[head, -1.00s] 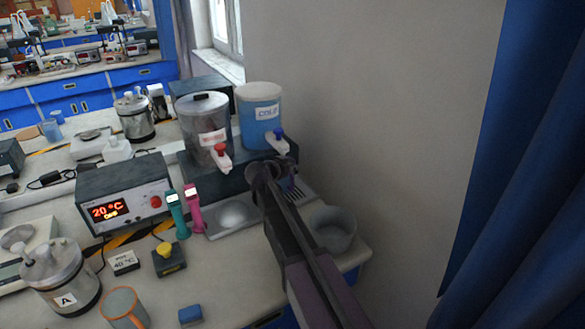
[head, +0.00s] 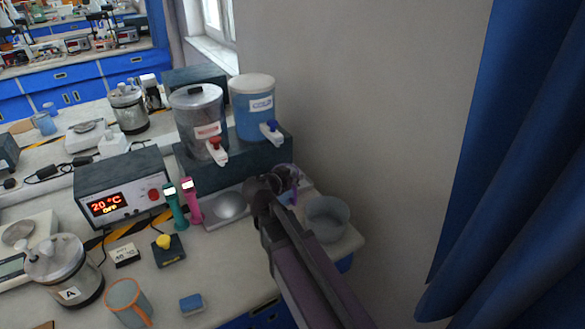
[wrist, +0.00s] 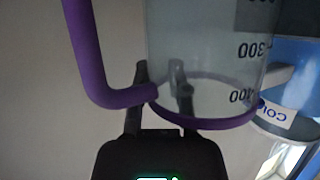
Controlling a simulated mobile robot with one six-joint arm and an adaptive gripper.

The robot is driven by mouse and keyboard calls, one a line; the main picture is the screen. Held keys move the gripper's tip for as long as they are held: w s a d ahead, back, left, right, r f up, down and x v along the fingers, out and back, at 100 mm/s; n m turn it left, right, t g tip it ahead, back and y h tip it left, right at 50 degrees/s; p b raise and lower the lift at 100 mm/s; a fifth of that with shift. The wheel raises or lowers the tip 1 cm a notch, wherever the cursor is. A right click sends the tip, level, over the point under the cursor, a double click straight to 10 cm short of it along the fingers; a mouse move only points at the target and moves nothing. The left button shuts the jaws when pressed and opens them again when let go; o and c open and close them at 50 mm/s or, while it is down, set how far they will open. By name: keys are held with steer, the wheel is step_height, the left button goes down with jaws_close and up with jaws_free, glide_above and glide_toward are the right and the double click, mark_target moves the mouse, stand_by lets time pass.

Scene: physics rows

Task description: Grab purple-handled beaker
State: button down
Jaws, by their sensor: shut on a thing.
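The purple-handled beaker is clear, with dark graduation marks. In the wrist view, its see-through wall (wrist: 205,55) fills the upper middle, with a purple rim and a thick purple handle (wrist: 88,55) at the left. My gripper (wrist: 160,92) is shut on the beaker at the handle's end by the purple rim. In the head view, my gripper (head: 272,186) is below and in front of the blue-tapped dispenser. The beaker (head: 290,180) shows just past it, largely hidden by my gripper; I cannot tell whether it touches the surface.
The blue COLD dispenser (head: 253,110) and a grey red-tapped dispenser (head: 198,120) stand behind. Pink (head: 191,203) and teal (head: 176,210) handheld devices stand left. A wall and blue curtain bound the right.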

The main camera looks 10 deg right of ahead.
steer(key=shift+s, duration=0.65)
steer(key=shift+r, duration=0.1)
